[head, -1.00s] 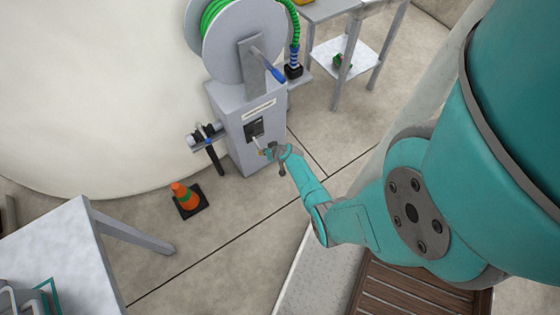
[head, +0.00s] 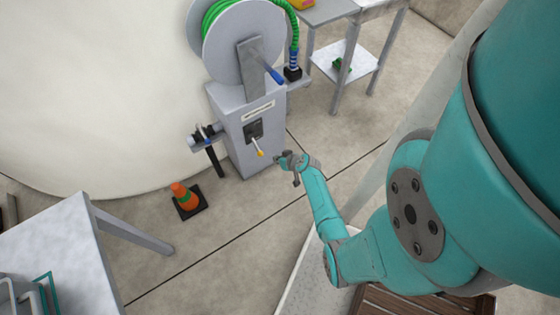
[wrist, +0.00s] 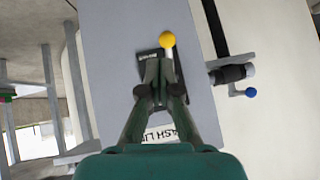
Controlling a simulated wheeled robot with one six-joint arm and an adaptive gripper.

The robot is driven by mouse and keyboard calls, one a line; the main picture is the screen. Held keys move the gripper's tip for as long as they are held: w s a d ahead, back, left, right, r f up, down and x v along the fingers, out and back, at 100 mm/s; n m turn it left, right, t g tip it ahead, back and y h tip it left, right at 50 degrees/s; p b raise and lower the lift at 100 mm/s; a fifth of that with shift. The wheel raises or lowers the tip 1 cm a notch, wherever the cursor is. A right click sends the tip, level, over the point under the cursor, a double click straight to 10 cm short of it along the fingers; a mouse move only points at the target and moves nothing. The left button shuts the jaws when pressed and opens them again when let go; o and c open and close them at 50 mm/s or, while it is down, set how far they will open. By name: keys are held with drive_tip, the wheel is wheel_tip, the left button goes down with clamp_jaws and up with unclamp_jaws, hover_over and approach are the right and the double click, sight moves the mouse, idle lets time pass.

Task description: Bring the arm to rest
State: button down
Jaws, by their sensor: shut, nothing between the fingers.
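My arm, teal, reaches from the right side of the head view toward the grey reel stand (head: 252,128). My gripper (head: 281,158) is shut and empty, to the right of the stand's lever (head: 257,146) and apart from it in the head view. The lever has a yellow tip and hangs downward from a dark plate on the stand's front. In the wrist view my gripper (wrist: 159,66) points at the stand's panel (wrist: 107,62). The yellow knob (wrist: 167,40) shows just beyond the fingertips, and the fingers hide part of the dark plate and the label.
A hose reel (head: 240,45) with green hose tops the stand. A grey table (head: 55,245) is at lower left, and a shelved table (head: 346,63) stands at the back. Open floor lies below the stand.

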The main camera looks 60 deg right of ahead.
drive_tip(key=shift+s+a+r, duration=0.1)
drive_tip(key=shift+s+a, duration=0.15)
drive_tip(key=shift+s, duration=0.45)
drive_tip(key=s+a+r+n, duration=0.1)
drive_tip(key=s+a+r, duration=0.2)
drive_tip(key=a, duration=0.5)
drive_tip(key=s+a+r+n+t, duration=0.1)
drive_tip(key=s+a+r, duration=0.2)
drive_tip(key=a, duration=0.4)
drive_tip(key=s+a+r, duration=0.3)
drive_tip(key=a, duration=0.5)
drive_tip(key=s+a+r+n+t+y, duration=0.1)
drive_tip(key=s+a+r, duration=0.2)
drive_tip(key=r, duration=0.7)
drive_tip(key=s+a+r+n+t+y, duration=0.1)
drive_tip(key=s+a+r, duration=0.3)
drive_tip(key=r, duration=0.7)
drive_tip(key=s+a+r+n+t+y, duration=0.1)
drive_tip(key=s+a+r+n+t, duration=0.2)
drive_tip(key=r, duration=0.8)
drive_tip(key=shift+s+a, duration=0.65)
drive_tip(key=shift+s, duration=0.55)
drive_tip(key=shift+r, duration=0.1)
